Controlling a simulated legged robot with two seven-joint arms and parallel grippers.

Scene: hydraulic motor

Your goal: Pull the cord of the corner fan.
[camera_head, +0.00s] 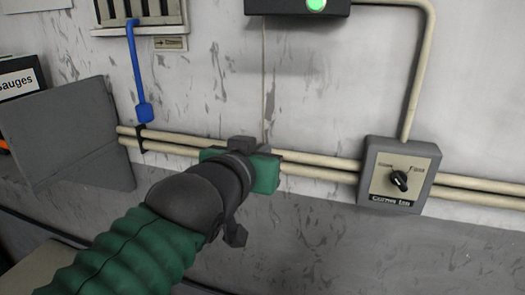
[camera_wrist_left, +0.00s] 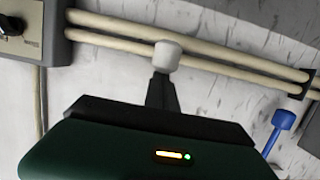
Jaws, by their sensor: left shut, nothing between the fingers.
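In the left wrist view the blue handle (camera_wrist_left: 284,119) shows at the right edge, apart from the fingers. My left gripper (camera_head: 243,170) is in front of the wall pipes, right of and lower than the handle. Its fingertips are hidden behind the hand in the head view. My right gripper is not in view.
A grey switch box (camera_head: 398,175) labelled for the corner fan, with a black knob, is at the right. Two beige pipes (camera_head: 320,168) run along the wall. A black box (camera_head: 297,6) with a green light is above; a thin line hangs below it. A grey panel (camera_head: 70,130) stands left.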

